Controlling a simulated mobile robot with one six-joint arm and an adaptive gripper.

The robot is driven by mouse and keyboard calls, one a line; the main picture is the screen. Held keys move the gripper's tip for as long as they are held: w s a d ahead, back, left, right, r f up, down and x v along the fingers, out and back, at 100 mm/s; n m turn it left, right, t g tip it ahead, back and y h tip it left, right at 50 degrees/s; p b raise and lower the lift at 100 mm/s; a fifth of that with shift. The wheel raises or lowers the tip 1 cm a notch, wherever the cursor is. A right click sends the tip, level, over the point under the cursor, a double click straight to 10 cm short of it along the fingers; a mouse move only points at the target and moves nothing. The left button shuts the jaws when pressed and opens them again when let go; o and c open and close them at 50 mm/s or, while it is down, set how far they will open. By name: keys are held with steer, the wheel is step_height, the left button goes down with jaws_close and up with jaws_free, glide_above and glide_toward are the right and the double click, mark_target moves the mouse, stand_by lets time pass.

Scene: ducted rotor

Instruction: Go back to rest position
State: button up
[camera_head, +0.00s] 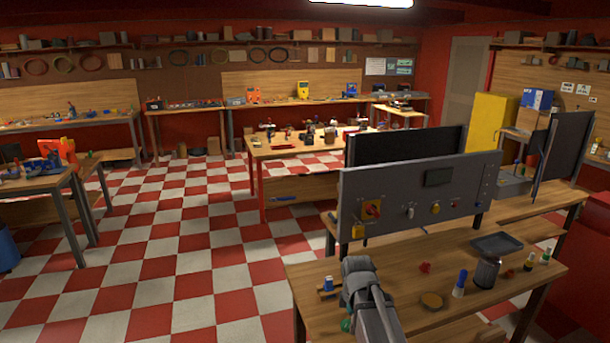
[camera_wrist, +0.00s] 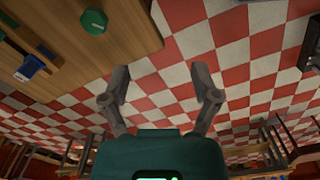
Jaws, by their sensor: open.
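My gripper (camera_wrist: 160,78) is open and empty in the wrist view, with its two grey fingers spread apart. Behind the fingers in that view are the red and white floor tiles. Part of my arm shows in the head view (camera_head: 368,295), at the near left end of the wooden workbench (camera_head: 455,265). The fingers cannot be made out clearly in the head view. A green knob-like piece (camera_wrist: 94,22) and a blue piece (camera_wrist: 28,68) lie on wood near the gripper in the wrist view.
A grey control panel (camera_head: 465,180) stands at the bench's back edge. On the bench are a dark canister (camera_head: 487,273), a blue-topped bottle (camera_head: 460,284), a round tan disc (camera_head: 432,300) and a small red piece (camera_head: 425,267). The checkered floor (camera_head: 160,270) to the left is open.

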steer(key=s+d+m, duration=0.3)
steer(key=s+m, duration=0.8)
steer(key=m, duration=0.5)
steer(key=shift+s+d+m, duration=0.2)
steer(key=shift+m, duration=0.2)
stand_by(0.5)
